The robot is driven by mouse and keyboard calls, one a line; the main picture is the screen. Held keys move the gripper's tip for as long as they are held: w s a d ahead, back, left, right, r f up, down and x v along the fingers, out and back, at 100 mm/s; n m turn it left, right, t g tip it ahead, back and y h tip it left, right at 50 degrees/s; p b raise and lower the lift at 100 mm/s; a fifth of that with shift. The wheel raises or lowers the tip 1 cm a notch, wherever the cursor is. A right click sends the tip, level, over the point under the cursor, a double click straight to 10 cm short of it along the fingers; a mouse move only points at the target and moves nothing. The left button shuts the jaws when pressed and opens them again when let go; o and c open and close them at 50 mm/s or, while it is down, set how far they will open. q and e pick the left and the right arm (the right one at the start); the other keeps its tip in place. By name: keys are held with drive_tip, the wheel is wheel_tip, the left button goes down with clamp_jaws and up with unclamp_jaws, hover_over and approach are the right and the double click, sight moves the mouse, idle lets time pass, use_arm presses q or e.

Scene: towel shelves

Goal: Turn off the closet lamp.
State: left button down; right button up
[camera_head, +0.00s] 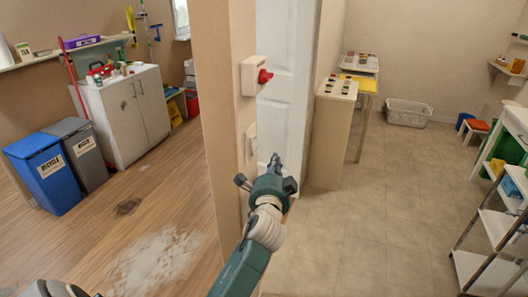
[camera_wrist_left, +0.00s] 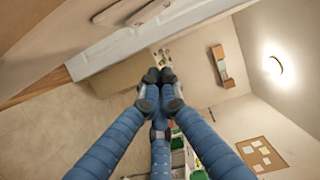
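A round lamp (camera_wrist_left: 273,66) glows on a pale surface at the right of the left wrist view; I cannot tell if it is the closet lamp. On the narrow end of the tan wall is a white box with a red knob (camera_head: 264,76). Below it is a white switch plate (camera_head: 251,142). My left gripper (camera_head: 275,160) is just right of and below the plate in the head view, apparently apart from it. In the left wrist view its blue fingers meet at their dark tips (camera_wrist_left: 157,75), with nothing seen between them.
A white door (camera_head: 282,95) stands behind the wall end. A beige cabinet (camera_head: 331,135) stands right of it. Bins (camera_head: 47,172) and a grey cabinet (camera_head: 125,112) stand left. A shelf rack (camera_head: 485,272) is at far right. Tiled floor between is clear.

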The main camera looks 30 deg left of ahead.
sight(254, 144)
use_arm(q)
drive_tip(key=w+a+p, duration=0.2)
drive_tip(key=a, duration=0.3)
drive_tip(key=shift+a+f, duration=0.25)
drive_tip(key=shift+a, duration=0.05)
drive_tip(key=shift+w+d, duration=0.1)
drive_tip(key=shift+w, duration=0.05)
